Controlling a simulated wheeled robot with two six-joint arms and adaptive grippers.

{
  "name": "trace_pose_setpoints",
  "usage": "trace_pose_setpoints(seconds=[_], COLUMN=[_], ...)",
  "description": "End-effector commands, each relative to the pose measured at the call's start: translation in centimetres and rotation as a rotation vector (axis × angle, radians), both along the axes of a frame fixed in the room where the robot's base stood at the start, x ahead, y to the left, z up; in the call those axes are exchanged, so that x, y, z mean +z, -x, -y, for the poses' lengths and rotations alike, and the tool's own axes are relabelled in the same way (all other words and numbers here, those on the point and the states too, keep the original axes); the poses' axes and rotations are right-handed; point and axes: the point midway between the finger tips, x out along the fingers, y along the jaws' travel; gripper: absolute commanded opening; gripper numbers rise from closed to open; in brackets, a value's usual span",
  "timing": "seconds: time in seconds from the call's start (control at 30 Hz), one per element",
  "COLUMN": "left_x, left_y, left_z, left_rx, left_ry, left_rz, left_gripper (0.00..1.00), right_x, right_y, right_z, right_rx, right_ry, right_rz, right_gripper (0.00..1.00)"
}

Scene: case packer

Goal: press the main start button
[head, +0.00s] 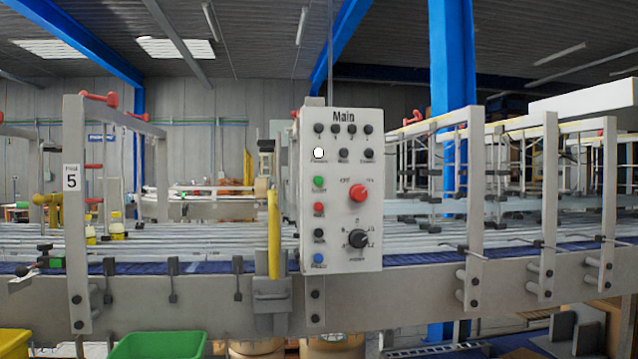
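The control panel (342,262) labelled "Main" stands upright in the middle of the head view, fixed at the front of the conveyor. In its left column are a white lit button (318,153), a green button (318,181), a red button (318,207), a black button (319,233) and a blue button (319,258). The green button's small label looks like a start label but is too blurred to read surely. A larger red knob (358,193) and a black rotary selector (358,239) sit to the right. Neither of my grippers is in view.
The conveyor (190,290) with its grey side rail runs across the whole view behind and beside the panel. A yellow bar (273,235) stands just left of the panel. Upright posts (75,215) rise from the rail. A green bin (157,345) is low at left.

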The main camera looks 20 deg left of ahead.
Motion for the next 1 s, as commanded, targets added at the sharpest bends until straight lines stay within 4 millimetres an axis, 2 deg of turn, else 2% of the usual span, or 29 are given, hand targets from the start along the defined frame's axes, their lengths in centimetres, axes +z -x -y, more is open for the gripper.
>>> trace_pose_setpoints(seconds=[0.03, 0.17, 1.0], left_x=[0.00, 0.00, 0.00], left_y=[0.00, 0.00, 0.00], left_z=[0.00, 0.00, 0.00], left_rx=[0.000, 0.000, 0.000], left_ry=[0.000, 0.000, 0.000], left_rz=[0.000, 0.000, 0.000], left_gripper=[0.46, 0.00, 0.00], right_x=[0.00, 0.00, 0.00], right_y=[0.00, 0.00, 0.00], right_z=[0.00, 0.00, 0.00], right_rx=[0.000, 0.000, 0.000], right_ry=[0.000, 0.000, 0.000], right_rz=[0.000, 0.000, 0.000], right_gripper=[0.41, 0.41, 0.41])
